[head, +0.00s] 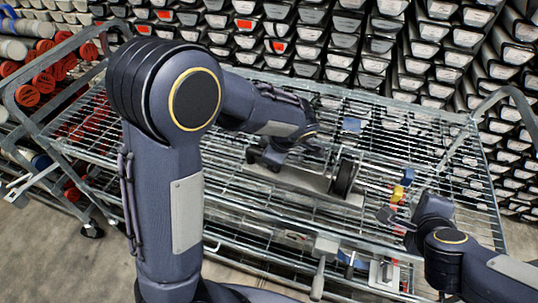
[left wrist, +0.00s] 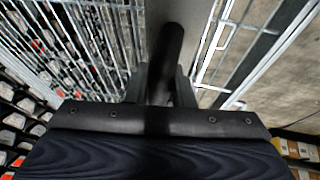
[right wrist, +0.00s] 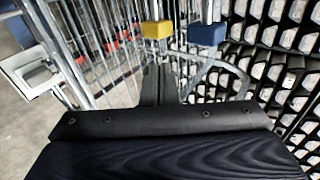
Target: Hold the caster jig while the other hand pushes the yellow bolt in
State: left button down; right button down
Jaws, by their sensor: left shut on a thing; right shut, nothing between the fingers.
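The caster jig (head: 292,180) is a grey plate with a black wheel (head: 344,177) at its right end, on the wire shelf of the cart. My left gripper (head: 266,158) is at the plate's left part. In the left wrist view it is shut on a dark round post (left wrist: 168,50) that appears to be the jig's handle. The yellow bolt (head: 397,193) shows a yellow head right of the wheel; its head also shows in the right wrist view (right wrist: 156,29). My right gripper (head: 386,215) is shut and empty, just in front of the yellow head. Contact cannot be told.
A blue head (head: 408,175) is close behind the yellow one, and a red one (head: 393,213) close in front. Another blue piece (head: 352,125) lies farther back on the wire cart (head: 420,130). Racks of core liners (head: 330,40) stand behind the cart.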

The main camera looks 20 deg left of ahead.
jog(key=shift+x, duration=3.05)
pick_arm(q)
jog(key=shift+d, duration=0.1)
pick_arm(e)
jog(key=shift+s+a, duration=0.1)
jog(key=shift+a, duration=2.8)
jog(key=shift+a, duration=0.5)
jog(key=shift+d, duration=0.7)
jog(key=v, duration=0.7)
pick_arm(q)
jog(key=c, duration=1.2)
grip_release()
jog(key=shift+o, duration=0.2)
jog(key=shift+r, duration=0.1)
